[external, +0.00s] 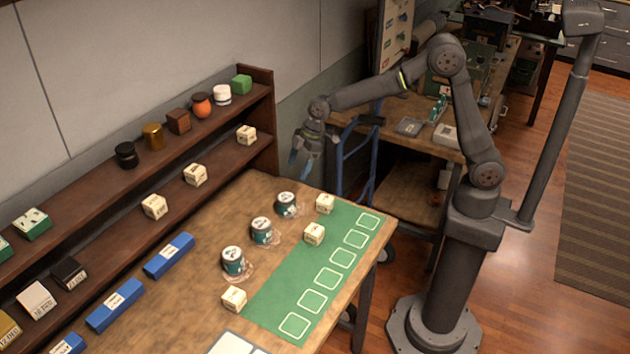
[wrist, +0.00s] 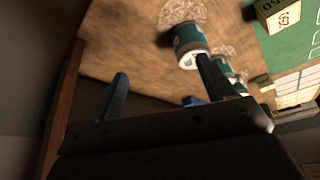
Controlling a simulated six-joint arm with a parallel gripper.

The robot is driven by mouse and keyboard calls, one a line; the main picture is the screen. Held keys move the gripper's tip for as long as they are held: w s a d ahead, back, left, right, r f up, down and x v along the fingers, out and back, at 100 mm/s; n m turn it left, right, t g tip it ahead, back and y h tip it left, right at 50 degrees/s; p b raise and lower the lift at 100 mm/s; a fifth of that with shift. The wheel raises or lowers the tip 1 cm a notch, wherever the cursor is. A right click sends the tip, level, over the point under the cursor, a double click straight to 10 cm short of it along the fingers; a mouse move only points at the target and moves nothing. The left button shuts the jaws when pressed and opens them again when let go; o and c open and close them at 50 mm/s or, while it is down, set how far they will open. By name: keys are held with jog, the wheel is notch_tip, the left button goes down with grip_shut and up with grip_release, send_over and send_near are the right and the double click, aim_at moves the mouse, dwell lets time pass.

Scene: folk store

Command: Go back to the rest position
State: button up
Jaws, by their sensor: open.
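My gripper (external: 305,150) hangs above the back end of the table (external: 205,235), near the right end of the shelf, with its blue-tipped fingers pointing down. In the wrist view my gripper (wrist: 165,85) has its two fingers wide apart with nothing between them.
A green mat (external: 275,285) with outlined squares covers the table's right side. Cream cubes stand near it, one (external: 314,234) on it. Blue label blocks (external: 168,256) lie before a two-tier shelf (external: 215,100) holding small goods. A blue-framed trolley (external: 357,160) stands behind the table.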

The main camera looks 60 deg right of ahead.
jog(key=shift+n, duration=0.6)
jog(key=a, duration=0.2)
jog(key=a+r, duration=0.1)
jog(key=a, duration=0.5)
jog(key=shift+s+a+r, duration=0.15)
jog(key=shift+s+r, duration=0.2)
jog(key=shift+s, duration=0.05)
jog(key=s+a+n, duration=0.1)
jog(key=s+a, duration=0.4)
jog(key=a, duration=0.5)
jog(key=s+a+f+n+g, duration=0.1)
jog(key=s+a, duration=0.4)
jog(key=a, duration=0.5)
jog(key=s+a+n, duration=0.1)
jog(key=s+a, duration=0.5)
jog(key=a, duration=0.4)
jog(key=shift+a+f+g, duration=0.3)
